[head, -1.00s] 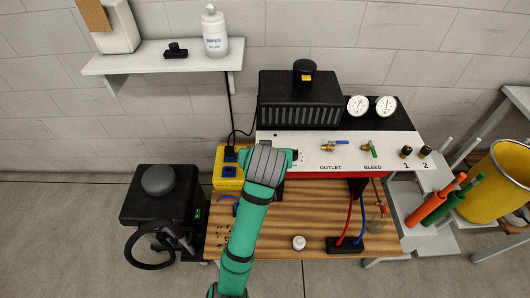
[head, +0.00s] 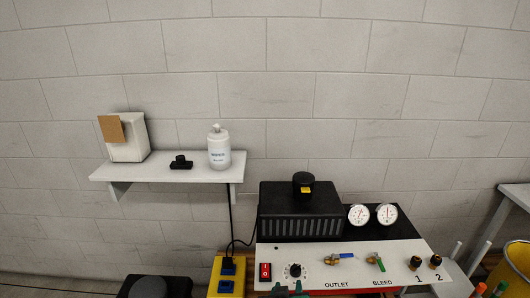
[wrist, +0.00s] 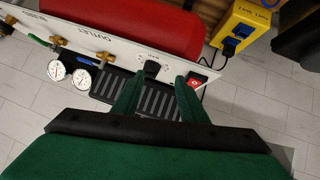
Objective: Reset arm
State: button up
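My gripper (wrist: 157,82) shows in the wrist view as two green fingers with a clear gap between them; it is open and empty. A black knob (wrist: 151,68) on the white panel appears between and just beyond the fingertips, with no visible contact. In the head view only green fingertips (head: 289,288) show at the bottom edge, below the knob (head: 295,270). The rest of my arm is out of the head view. A red switch (head: 265,272) is left of the knob; in the wrist view the switch (wrist: 195,81) is beside the right finger.
A yellow socket box (head: 227,277) is at left. A wall shelf (head: 130,175) holds a white bottle (head: 219,148). A red cylinder (wrist: 160,25) shows in the wrist view.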

jog(key=s+f+n+t+y, duration=0.1)
jog(key=s+f+t, duration=0.1)
jog(key=s+f, duration=0.5)
jog(key=s+f+n+t, duration=0.1)
jog(key=s+f, duration=0.2)
jog(key=s, duration=0.8)
jog(key=s+a+r+m+t, duration=0.1)
jog(key=s+a+r, duration=0.1)
jog(key=s, duration=0.8)
jog(key=s+a+r+m+y, duration=0.1)
jog(key=s+a, duration=0.3)
jog(key=s, duration=0.6)
jog(key=shift+a+r+m+t, duration=0.3)
jog(key=shift+r+m+t, duration=0.1)
jog(key=shift+r, duration=0.15)
jog(key=shift+w, duration=0.15)
